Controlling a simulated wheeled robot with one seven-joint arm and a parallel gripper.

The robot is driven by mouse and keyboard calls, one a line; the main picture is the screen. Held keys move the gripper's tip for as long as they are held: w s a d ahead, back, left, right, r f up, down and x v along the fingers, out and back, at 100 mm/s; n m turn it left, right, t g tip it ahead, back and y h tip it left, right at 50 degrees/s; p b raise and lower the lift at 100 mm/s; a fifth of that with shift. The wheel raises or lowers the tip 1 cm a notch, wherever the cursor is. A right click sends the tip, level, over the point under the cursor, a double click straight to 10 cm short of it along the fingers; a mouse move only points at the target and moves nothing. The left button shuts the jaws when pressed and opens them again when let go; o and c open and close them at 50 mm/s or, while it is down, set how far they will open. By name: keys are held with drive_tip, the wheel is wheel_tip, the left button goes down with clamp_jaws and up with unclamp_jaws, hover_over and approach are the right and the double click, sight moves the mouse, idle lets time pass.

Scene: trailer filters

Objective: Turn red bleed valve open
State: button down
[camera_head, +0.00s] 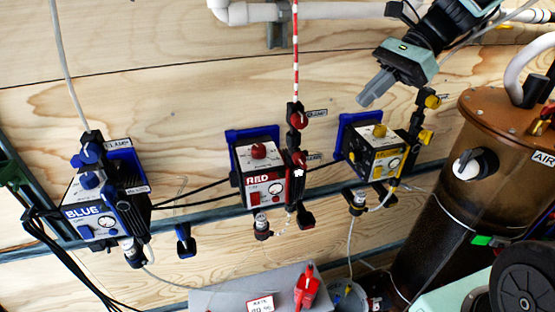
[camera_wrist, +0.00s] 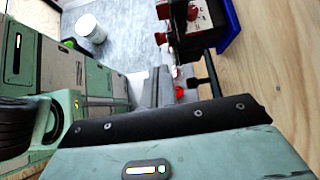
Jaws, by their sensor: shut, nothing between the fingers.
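The red pump box (camera_head: 266,188), marked RED, is fixed to the wooden wall in the middle of the head view, with a red knob on top. On its right side are an upper red-and-black fitting (camera_head: 297,116) and a lower red fitting (camera_head: 298,162). Small labels beside them are too small to read, so I cannot tell surely which is the bleed valve. My gripper (camera_head: 367,98) is shut and empty, up and right of the box, apart from it. In the wrist view the shut fingers (camera_wrist: 158,88) point toward a small red part (camera_wrist: 180,93); red fittings (camera_wrist: 192,13) show at the top.
A blue pump box (camera_head: 88,215) is at the left, a yellow one (camera_head: 377,155) right of the red, below my gripper. A brown tank (camera_head: 435,190) stands at the right. Hoses and cables hang between.

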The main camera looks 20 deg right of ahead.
sight(299, 155)
drive_tip(key=p+x, duration=0.1)
drive_tip(key=x, duration=0.3)
drive_tip(key=p+x, duration=0.1)
drive_tip(key=x, duration=0.4)
drive_tip(key=p+x, duration=0.1)
drive_tip(key=x, duration=0.4)
drive_tip(key=shift+a+r+p, duration=0.25)
drive_tip(key=shift+r+p, duration=0.05)
drive_tip(key=shift+r, duration=0.05)
drive_tip(key=shift+a, duration=0.1)
drive_tip(key=shift+s+a+h+p, duration=0.1)
drive_tip(key=shift+a+h+p, duration=0.15)
drive_tip(key=shift+p, duration=0.3)
drive_tip(key=shift+s+a+h+p, duration=0.1)
drive_tip(key=shift+a+h+p, duration=0.2)
drive_tip(key=shift+h+p, duration=0.2)
drive_tip(key=shift+a+f, duration=0.1)
drive_tip(key=shift+a, duration=0.8)
